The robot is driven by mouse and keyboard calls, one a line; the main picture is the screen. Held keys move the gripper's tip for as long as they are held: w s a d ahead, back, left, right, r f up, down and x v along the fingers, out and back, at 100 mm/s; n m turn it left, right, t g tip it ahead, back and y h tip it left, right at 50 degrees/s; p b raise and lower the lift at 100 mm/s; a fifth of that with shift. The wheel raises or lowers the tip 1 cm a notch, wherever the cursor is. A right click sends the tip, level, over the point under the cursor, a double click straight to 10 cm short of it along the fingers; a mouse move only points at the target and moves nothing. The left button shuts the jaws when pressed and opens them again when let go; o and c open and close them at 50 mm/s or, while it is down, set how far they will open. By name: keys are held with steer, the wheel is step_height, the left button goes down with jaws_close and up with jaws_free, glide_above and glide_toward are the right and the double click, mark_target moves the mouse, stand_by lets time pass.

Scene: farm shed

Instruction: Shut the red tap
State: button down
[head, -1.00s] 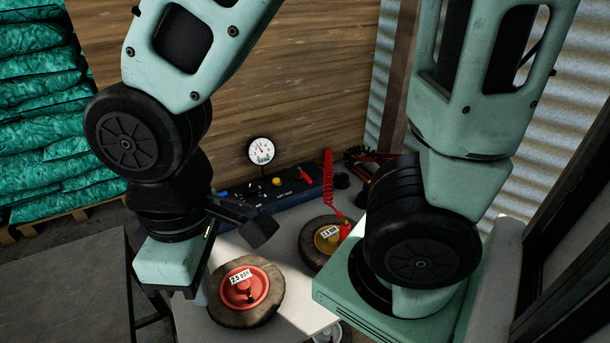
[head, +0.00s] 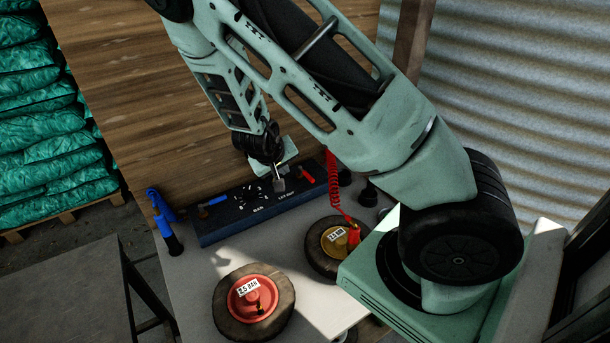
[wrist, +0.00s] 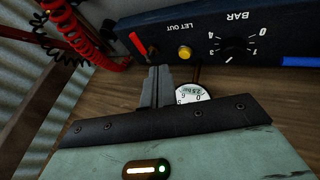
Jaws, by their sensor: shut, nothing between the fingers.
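The red tap (head: 306,177) is a small red lever on the right part of the dark blue control panel (head: 222,227). In the wrist view the red tap (wrist: 137,42) slants away from its dark pivot, left of the LET OUT label. My gripper (head: 279,187) is over the panel, just left of the red tap in the head view. In the wrist view my gripper (wrist: 160,68) is shut and empty, its tips just below the tap's pivot. I cannot tell whether they touch it.
A yellow button (wrist: 184,52) and dial (wrist: 236,46) are beside the tap. A pressure gauge (wrist: 192,94) is close to my fingers. A red coiled hose (head: 335,190) hangs right. A blue lever (head: 213,201) is left. Red-hubbed (head: 252,299) and yellow-hubbed (head: 333,240) wheels lie in front.

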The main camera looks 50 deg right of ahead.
steer(key=b+x, duration=0.3)
steer(key=x, duration=0.6)
steer(key=shift+f, duration=0.25)
steer(key=shift+s+d+f, duration=0.1)
steer(key=shift+s+d, duration=0.15)
steer(key=shift+d, duration=0.7)
steer(key=shift+s+d+f, duration=0.1)
steer(key=shift+d, duration=0.35)
steer(key=shift+s+d+f, duration=0.1)
steer(key=shift+d, duration=0.3)
steer(key=shift+d, duration=0.15)
